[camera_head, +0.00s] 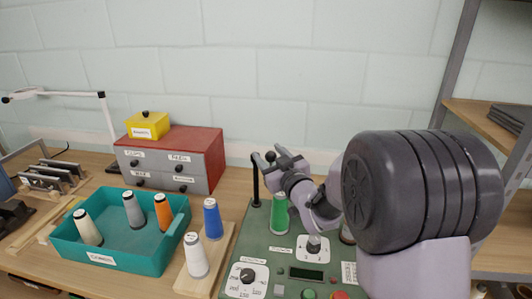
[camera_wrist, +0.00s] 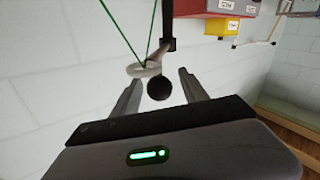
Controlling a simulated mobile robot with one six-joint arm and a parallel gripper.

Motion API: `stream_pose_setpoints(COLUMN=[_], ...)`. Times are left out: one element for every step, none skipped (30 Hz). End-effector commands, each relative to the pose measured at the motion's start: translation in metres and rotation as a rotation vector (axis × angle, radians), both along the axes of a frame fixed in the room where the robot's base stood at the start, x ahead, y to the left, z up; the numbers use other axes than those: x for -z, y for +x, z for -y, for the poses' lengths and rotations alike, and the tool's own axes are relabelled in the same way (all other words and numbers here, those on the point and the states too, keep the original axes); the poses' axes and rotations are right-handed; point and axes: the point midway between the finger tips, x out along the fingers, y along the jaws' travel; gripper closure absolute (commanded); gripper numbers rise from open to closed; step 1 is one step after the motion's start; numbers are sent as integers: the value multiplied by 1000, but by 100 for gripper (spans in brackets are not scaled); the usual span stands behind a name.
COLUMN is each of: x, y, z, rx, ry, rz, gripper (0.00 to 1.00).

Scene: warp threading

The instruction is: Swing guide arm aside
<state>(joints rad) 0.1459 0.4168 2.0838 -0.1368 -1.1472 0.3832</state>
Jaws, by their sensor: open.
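The guide arm (camera_wrist: 166,47) is a thin rod on a black post (camera_head: 255,182). It carries a pale ring eyelet (camera_wrist: 143,70) with green thread (camera_wrist: 130,35) running to it, and a black ball knob (camera_wrist: 160,88). In the head view the knob (camera_head: 271,156) shows at my gripper's fingers. My gripper (camera_head: 269,155) is open at the top of the post. In the wrist view, my gripper's fingers (camera_wrist: 159,79) stand on either side of the knob, with visible gaps. A green spool (camera_head: 279,214) stands beside the post on the green machine panel (camera_head: 257,242).
The panel has dials (camera_head: 247,276), a small display and buttons. A wooden block with blue (camera_head: 212,219) and white (camera_head: 196,256) spools lies left of it. A teal tray (camera_head: 150,259) holds several spools. A red-topped drawer box (camera_head: 200,136) stands behind; shelving is at right.

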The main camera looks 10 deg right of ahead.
Motion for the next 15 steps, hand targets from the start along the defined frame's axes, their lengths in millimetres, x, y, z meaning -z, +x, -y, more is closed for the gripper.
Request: stream_pose_setpoints(x=[0,0,0,0,0,-1,-1,-1,-1,-1,-1,-1,-1,-1,-1], y=[7,10,14,16,18,19,20,20,21,21,21,20,20,20,20], z=[-2,-2,-3,-3,-4,-4,-4,-4,-4,-4,-4,-4,-4,-4,-4], rx=[-1,0,0,0,0,0,1,1,1,1,1,1,1,1,1], ry=[-1,-1,0,-1,-1,-1,-1,-1,-1,-1,-1,-1,-1,-1,-1], rz=[2,1,0,0,1,1,1,1,1,1,1,1,1,1,1], gripper=[48,48,48,48,48,48,48,48,48,48,48,48,48,50,58])
